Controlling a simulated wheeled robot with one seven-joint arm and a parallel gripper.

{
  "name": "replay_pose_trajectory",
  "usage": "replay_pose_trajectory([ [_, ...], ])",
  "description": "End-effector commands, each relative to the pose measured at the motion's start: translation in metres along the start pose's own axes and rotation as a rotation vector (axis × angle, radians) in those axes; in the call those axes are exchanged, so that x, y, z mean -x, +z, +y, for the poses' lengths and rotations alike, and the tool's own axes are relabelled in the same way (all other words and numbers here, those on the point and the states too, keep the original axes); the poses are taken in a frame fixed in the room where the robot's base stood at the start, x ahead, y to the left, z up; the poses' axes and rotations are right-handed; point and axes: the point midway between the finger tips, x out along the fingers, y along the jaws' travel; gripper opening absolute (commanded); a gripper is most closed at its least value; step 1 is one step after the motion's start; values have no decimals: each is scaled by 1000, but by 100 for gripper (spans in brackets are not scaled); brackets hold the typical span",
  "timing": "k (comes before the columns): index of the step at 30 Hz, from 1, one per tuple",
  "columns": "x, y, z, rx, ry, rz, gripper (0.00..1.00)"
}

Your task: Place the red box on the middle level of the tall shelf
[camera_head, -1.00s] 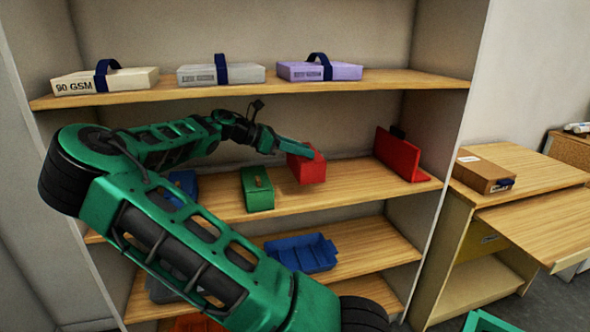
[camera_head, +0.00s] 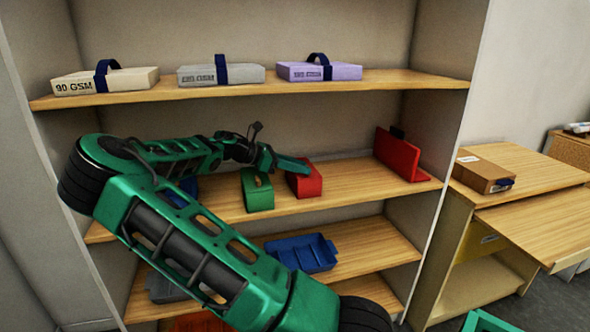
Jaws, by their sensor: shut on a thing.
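The red box (camera_head: 308,182) is at the middle level (camera_head: 345,182) of the tall shelf, just right of the green box (camera_head: 257,191). My gripper (camera_head: 296,166) reaches in from the left and is shut on the upper part of the red box. The box looks upright and very low over the board; I cannot tell whether its base touches. The gripper's fingers are partly hidden against the box.
A red binder-like piece (camera_head: 398,155) stands at the right end of this level. A blue item (camera_head: 182,190) is partly behind my arm. Strapped paper packs (camera_head: 221,74) lie above; a blue tray (camera_head: 301,253) lies below. Bare board lies between red box and binder.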

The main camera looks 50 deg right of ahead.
Motion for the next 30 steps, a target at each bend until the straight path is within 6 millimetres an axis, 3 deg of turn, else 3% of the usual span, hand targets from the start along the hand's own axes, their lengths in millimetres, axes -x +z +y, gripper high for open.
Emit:
replay_pose_trajectory([
  [1, 0, -2, 0, 5, -1, 3, 0],
  [2, 0, -2, 0, 6, -1, 3, 30],
  [4, 0, -2, 0, 6, -1, 3, 44],
  [17, 11, -2, 1, 4, 3, 2, 44],
  [30, 92, -2, 1, 4, 4, 1, 44],
])
